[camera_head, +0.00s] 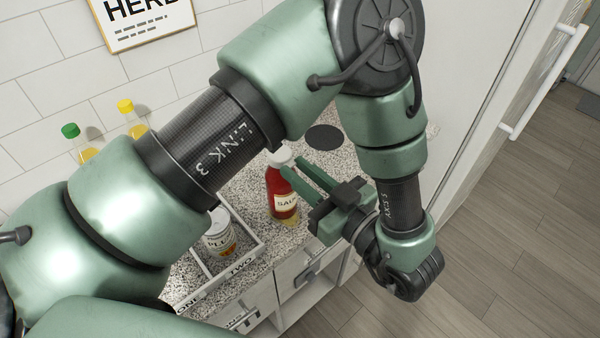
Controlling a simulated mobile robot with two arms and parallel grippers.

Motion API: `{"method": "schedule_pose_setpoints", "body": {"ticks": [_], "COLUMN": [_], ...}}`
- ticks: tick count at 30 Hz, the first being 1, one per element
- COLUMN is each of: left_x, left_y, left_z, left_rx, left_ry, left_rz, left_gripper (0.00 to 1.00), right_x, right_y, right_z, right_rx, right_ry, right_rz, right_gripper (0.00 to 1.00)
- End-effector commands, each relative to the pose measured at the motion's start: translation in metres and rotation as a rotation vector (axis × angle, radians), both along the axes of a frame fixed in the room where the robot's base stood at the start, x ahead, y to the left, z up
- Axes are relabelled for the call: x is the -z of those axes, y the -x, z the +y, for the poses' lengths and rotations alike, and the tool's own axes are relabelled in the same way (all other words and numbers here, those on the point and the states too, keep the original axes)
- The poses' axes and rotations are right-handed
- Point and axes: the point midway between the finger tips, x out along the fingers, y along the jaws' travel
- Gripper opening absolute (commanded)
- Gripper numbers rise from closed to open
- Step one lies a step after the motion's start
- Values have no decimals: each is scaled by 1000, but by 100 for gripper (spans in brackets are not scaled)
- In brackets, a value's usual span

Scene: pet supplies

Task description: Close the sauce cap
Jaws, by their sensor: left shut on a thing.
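The sauce bottle (280,190) is red with a pale label and stands upright on the speckled counter, right of the divided tray. Its white sauce cap (280,156) is at the top; whether it is fully closed is too small to tell. My left gripper (291,165) comes from the lower right, its two green fingers reaching the top of the bottle. It is shut at the cap, and the exact contact is partly hidden by the fingers. My right gripper is not in view.
A white divided tray (250,259), lettered ONE and TWO, holds a white labelled can (219,236). A dark round disc (325,138) lies behind the bottle. Bottles with green (71,131) and yellow (125,106) caps stand by the tiled wall. A tall white door is at right.

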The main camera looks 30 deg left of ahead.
Motion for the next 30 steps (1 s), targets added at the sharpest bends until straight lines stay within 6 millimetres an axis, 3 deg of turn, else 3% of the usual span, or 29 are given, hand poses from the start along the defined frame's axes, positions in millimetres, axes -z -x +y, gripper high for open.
{"method": "schedule_pose_setpoints", "body": {"ticks": [9, 10, 12, 23, 26, 30], "left_x": [3, 3, 3, -2, -12, -39], "left_y": [1, 1, 1, 0, 0, -1], "left_z": [-1, -1, 0, 0, 0, 0], "left_rx": [0, 0, 0, 0, 0, 0], "left_ry": [8, 8, 7, 2, 3, 4], "left_rz": [8, 8, 7, 2, 0, -4], "left_gripper": [0, 25, 42, 42, 42, 42], "right_x": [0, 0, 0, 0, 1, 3], "right_y": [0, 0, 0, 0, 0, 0], "right_z": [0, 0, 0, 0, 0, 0], "right_rx": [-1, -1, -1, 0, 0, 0], "right_ry": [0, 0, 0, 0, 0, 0], "right_rz": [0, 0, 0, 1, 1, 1], "right_gripper": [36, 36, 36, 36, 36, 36]}}
